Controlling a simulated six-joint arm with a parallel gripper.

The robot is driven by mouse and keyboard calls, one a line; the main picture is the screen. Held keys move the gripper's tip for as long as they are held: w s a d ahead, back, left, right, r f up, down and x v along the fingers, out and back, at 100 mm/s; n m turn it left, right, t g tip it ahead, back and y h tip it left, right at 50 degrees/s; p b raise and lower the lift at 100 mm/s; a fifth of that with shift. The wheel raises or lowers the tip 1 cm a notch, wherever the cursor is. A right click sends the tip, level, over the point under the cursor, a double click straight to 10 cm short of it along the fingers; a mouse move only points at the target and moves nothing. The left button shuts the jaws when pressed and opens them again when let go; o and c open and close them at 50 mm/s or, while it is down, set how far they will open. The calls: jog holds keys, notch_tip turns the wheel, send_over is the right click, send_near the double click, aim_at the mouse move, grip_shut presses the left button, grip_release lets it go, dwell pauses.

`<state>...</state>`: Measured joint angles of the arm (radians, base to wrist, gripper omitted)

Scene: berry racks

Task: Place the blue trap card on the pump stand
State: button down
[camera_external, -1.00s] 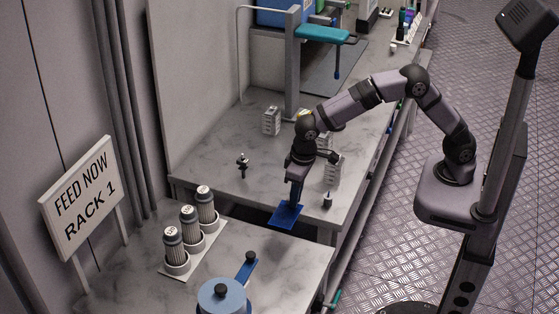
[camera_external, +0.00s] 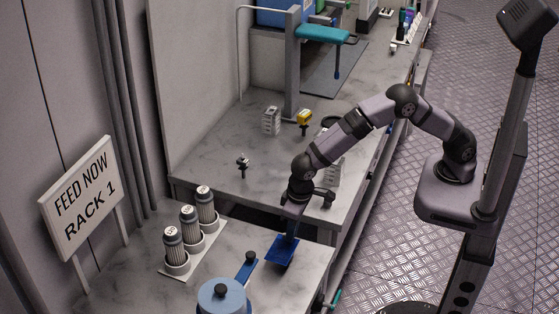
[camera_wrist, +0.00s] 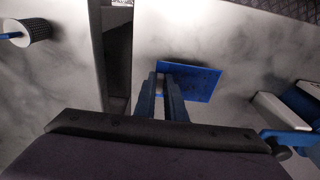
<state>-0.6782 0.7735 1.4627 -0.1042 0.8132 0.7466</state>
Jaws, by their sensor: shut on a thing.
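The blue trap card (camera_external: 283,252) is a flat blue square held under my gripper (camera_external: 291,232), over the back right part of the front marble table. In the wrist view the card (camera_wrist: 197,82) lies just beyond the two blue fingers of my gripper (camera_wrist: 167,90), which are shut on it. It seems a little above the table; the exact gap is unclear. A round blue device with a black knob (camera_external: 221,298) and a blue arm with a second black knob (camera_external: 250,258) stands left and in front of the card. I cannot tell whether this is the pump stand.
A white rack (camera_external: 205,243) with three capped bottles stands left of the card. Behind it a sign (camera_external: 85,197) reads FEED NOW RACK 1. A dark gap (camera_wrist: 117,50) separates the two tables. A small black fixture (camera_external: 243,164) and a yellow-topped item (camera_external: 304,118) stand on the back table.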

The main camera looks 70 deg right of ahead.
jog(key=shift+f+p, duration=0.5)
jog(key=shift+f, duration=1.55)
jog(key=shift+f, duration=0.2)
jog(key=c, duration=1.8)
grip_release()
jog(key=shift+r, duration=0.1)
jog(key=r, duration=0.4)
jog(key=s+r+b, duration=0.1)
jog(key=r, duration=0.3)
jog(key=r+b, duration=0.1)
jog(key=r, duration=0.3)
jog(key=shift+s+r, duration=0.1)
jog(key=shift+s, duration=0.15)
